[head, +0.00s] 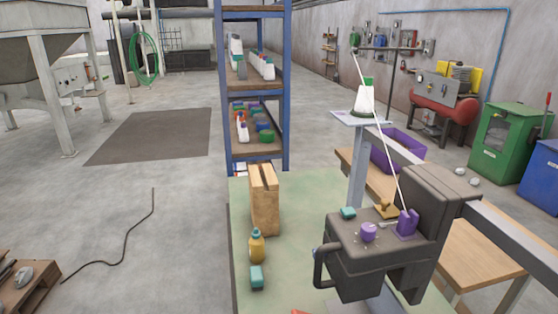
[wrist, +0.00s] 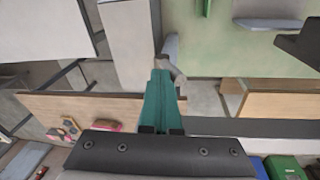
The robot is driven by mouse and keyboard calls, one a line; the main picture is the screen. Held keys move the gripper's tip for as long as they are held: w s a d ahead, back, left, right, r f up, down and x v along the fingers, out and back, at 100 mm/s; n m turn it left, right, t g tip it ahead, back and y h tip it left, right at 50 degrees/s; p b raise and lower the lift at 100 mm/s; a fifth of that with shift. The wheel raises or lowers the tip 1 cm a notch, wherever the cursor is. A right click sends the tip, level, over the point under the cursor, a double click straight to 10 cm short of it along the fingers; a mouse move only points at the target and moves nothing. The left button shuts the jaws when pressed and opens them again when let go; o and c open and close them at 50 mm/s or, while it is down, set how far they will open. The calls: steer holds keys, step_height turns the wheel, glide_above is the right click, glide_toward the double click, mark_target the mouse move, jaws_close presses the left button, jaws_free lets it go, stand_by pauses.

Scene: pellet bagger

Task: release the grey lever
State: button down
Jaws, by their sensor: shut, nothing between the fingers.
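My gripper (wrist: 160,75) shows in the wrist view, with teal fingers closed together and pointing up the picture from a dark plate. A light grey rounded piece (wrist: 171,47) lies just beyond the fingertips, and a smaller grey part runs down beside their right side. I cannot tell whether this is the grey lever or whether the fingers touch it. In the head view a dark grey machine body (head: 345,240) stands at the lower right, with a dark loop handle on its left side and small purple, teal and brass-coloured parts on top. My gripper cannot be made out in the head view.
A white cord (head: 376,120) runs down to the machine. A blue-framed shelf (head: 288,100) stands behind. Open floor lies left.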

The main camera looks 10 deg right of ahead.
steer(key=w+g, duration=0.2)
steer(key=g, duration=0.1)
steer(key=shift+f, duration=0.25)
steer(key=shift+w+f+g, duration=0.45)
steer(key=shift+w+g, duration=0.15)
steer(key=shift+w, duration=0.1)
steer(key=shift+w+f+g, duration=0.45)
steer(key=shift+w+g, duration=0.15)
steer(key=shift+w, duration=0.05)
steer(key=shift+w+f, duration=0.15)
steer(key=w+a+r, duration=0.1)
steer(key=w, duration=1.1)
steer(key=shift+a, duration=0.35)
steer(key=shift+w+r, duration=0.1)
